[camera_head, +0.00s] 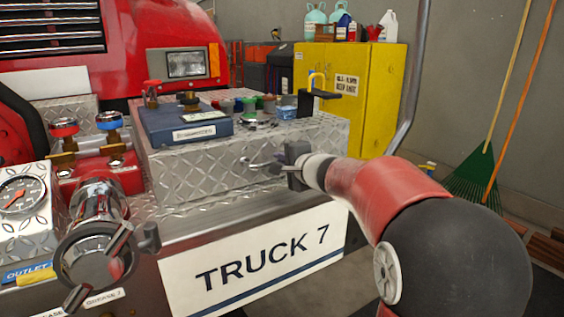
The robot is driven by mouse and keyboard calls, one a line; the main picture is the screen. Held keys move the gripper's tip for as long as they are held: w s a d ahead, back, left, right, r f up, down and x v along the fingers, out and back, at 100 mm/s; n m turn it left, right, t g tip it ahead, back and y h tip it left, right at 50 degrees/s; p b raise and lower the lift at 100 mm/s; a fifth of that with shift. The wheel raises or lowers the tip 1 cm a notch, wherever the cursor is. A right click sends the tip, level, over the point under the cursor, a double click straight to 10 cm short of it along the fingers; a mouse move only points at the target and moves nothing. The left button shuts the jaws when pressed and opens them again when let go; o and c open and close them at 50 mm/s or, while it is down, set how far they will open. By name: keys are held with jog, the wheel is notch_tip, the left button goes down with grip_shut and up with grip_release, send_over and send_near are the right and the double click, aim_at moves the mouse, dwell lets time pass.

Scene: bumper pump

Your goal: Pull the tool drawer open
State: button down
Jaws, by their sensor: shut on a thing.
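The tool drawer (205,182) appears to be the diamond-plate front of the metal box on the truck's bumper. Its thin metal handle (262,163) stands out from the right part of that front. My gripper (285,168) reaches in from the right and is shut on the handle. The fingers and part of the handle's right end are hard to tell apart. No clear gap shows around the drawer front, so I cannot tell whether it is open at all.
On the box lie a blue case (186,125), small colored fittings (245,103) and a black clamp (312,98). A chrome outlet (95,237) with a lever and a gauge (22,194) stand at left. The TRUCK 7 plate (262,262) is below. A yellow cabinet (372,105) is behind.

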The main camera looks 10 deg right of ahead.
jog(key=shift+s+d+f, duration=0.1)
jog(key=shift+s+d, duration=0.05)
jog(key=shift+s, duration=0.3)
jog(key=f+b+v, duration=0.3)
jog(key=b+v, duration=0.1)
jog(key=v, duration=1.1)
jog(key=s+f+b+v, duration=0.1)
jog(key=f+b+v, duration=0.2)
jog(key=v, duration=1.3)
jog(key=shift+s+d+f+b, duration=0.3)
jog(key=shift+s+b, duration=0.1)
jog(key=shift+b, duration=0.25)
jog(key=c, duration=1.5)
grip_release()
jog(key=shift+r, duration=0.1)
jog(key=v, duration=0.7)
jog(key=shift+s+d, duration=0.1)
jog(key=shift+s, duration=0.3)
